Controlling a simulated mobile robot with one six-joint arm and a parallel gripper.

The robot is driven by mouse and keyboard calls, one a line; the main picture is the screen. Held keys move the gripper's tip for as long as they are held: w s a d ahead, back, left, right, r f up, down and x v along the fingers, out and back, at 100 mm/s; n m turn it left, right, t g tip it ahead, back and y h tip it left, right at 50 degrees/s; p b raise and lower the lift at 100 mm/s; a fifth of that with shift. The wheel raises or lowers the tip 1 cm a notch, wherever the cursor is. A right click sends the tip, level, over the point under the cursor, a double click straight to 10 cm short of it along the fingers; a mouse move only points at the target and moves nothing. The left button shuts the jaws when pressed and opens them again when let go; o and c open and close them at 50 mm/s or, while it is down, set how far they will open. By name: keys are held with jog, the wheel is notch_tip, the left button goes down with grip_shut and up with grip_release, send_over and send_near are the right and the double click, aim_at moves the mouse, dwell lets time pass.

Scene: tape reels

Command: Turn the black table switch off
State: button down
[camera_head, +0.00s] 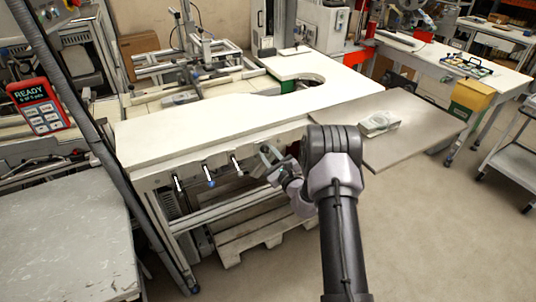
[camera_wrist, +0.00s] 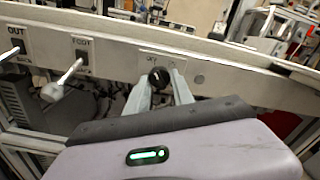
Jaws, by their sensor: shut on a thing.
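The black table switch (camera_wrist: 157,74) is a small round dark knob on a pale plate on the table's front rail, in the wrist view. My gripper (camera_wrist: 163,80) is shut on it, with one grey finger on each side. Small lettering above the knob is too blurred to read surely. In the head view my gripper (camera_head: 268,157) is at the front of the white table (camera_head: 215,125), right of the levers. The black switch is hidden there by my gripper and arm.
A grey side board (camera_head: 420,135) with a pale object (camera_head: 378,124) juts out at right. A wooden pallet (camera_head: 250,237) lies under the table.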

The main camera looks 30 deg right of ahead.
jog(key=c, duration=1.1)
grip_release()
jog(key=s+p, duration=0.3)
jog(key=s, duration=1.4)
jog(key=shift+s+d, duration=0.2)
jog(key=shift+d, duration=0.1)
